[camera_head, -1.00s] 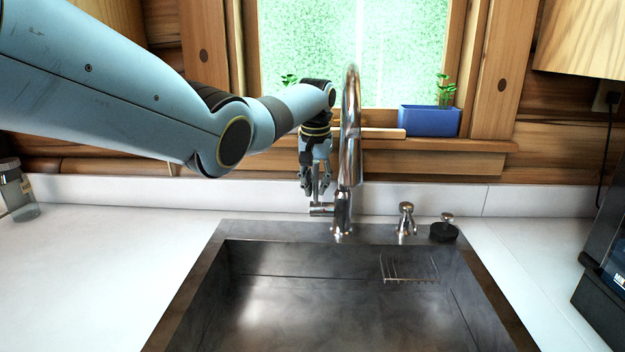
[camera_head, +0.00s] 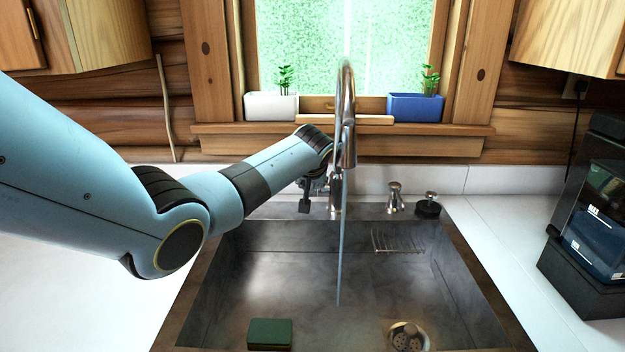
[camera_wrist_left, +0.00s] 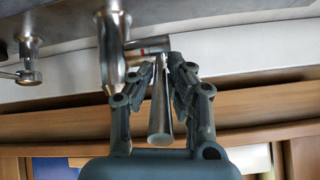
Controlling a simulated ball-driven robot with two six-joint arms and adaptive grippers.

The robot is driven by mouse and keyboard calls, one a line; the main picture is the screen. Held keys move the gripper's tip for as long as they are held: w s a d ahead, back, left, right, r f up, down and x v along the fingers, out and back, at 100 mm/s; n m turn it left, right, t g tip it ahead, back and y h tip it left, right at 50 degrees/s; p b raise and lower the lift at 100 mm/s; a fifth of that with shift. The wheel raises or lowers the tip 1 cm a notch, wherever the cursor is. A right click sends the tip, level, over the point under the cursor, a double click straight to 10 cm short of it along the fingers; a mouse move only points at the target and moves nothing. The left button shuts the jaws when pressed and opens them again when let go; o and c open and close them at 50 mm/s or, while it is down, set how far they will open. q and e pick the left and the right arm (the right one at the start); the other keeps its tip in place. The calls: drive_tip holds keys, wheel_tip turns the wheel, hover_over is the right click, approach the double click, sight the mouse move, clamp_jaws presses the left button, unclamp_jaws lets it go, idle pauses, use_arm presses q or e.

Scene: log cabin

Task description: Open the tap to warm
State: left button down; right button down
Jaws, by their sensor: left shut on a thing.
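The chrome tap (camera_head: 349,150) stands behind the sink, its tall neck arching up in front of the window. A thin stream of water (camera_head: 339,260) runs from its spout down into the sink. My left gripper (camera_head: 307,196) is at the left side of the tap's base. In the left wrist view, its fingers (camera_wrist_left: 163,80) are shut on the tap's lever handle (camera_wrist_left: 160,118), which lies between them. The tap's body (camera_wrist_left: 112,55) shows beside it, with a small red mark near the handle's joint. In the head view the lever is mostly hidden by the gripper. My right gripper is not in view.
The steel sink (camera_head: 215,270) holds a green sponge (camera_head: 270,333), a wire rack (camera_head: 398,243) and a drain. A soap dispenser (camera_head: 395,198) and a black-based fitting (camera_head: 428,206) stand right of the tap. Two planters sit on the sill. A dark appliance (camera_head: 590,240) stands at right.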

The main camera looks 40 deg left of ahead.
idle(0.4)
use_arm(q)
drive_tip(key=c, duration=1.3)
unclamp_jaws()
drive_tip(key=shift+w, duration=0.1)
drive_tip(key=shift+s+a, duration=0.15)
drive_tip(key=shift+s, duration=0.1)
drive_tip(key=shift+d+r, duration=0.2)
drive_tip(key=shift+d, duration=0.05)
drive_tip(key=v, duration=1.1)
drive_tip(key=shift+s, duration=0.35)
